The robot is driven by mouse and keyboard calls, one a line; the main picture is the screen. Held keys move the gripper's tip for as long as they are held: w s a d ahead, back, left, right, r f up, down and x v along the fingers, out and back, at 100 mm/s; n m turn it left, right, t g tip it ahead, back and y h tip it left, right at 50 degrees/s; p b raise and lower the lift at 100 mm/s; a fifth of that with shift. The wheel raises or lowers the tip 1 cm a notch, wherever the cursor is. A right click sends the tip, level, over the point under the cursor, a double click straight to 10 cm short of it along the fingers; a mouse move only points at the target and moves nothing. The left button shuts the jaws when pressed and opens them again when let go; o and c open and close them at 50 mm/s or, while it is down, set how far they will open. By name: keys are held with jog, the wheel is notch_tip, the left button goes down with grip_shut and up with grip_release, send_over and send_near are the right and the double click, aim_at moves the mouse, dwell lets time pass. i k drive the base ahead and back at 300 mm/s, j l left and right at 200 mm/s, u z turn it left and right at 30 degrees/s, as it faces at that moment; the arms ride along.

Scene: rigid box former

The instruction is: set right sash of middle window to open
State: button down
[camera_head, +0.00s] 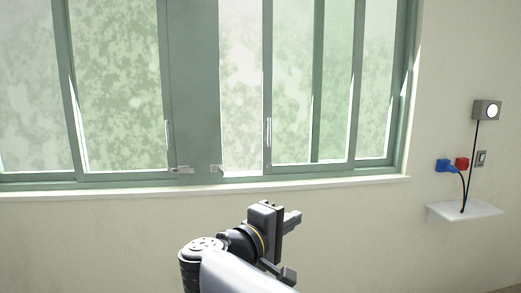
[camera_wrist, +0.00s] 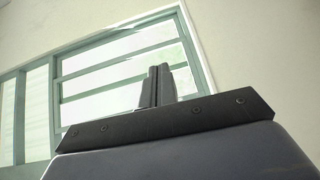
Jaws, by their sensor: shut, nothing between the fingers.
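The window fills the top of the head view, with green frames and mottled panes on both sides of a wide green post (camera_head: 195,90). Right of the post, a sash (camera_head: 268,60) with a pale upright handle (camera_head: 269,132) stands apart from the post. A bright strip (camera_head: 240,90) lies between them, and the sash overlaps another upright behind it. Which window is the middle one is unclear. My gripper (camera_wrist: 157,70) is shut and empty, its two dark fingers together in the wrist view. In the head view it is below the sill, apart from the sash.
Another sash handle (camera_head: 167,135) is left of the post, with small latches (camera_head: 180,169) at the bottom rail. A white sill (camera_head: 300,187) juts out below. At right are a small shelf (camera_head: 465,212), blue plug (camera_head: 445,165) and hanging cables. The wall below the sill is bare.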

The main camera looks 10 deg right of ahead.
aim_at(268, 168)
jog(key=i+j, duration=0.1)
jog(key=i, duration=0.45)
jog(key=i+j+z, duration=0.15)
jog(key=i, duration=0.45)
jog(key=i+j, duration=0.15)
jog(key=i, duration=0.4)
jog(key=i+j+z, duration=0.15)
jog(key=i, duration=0.4)
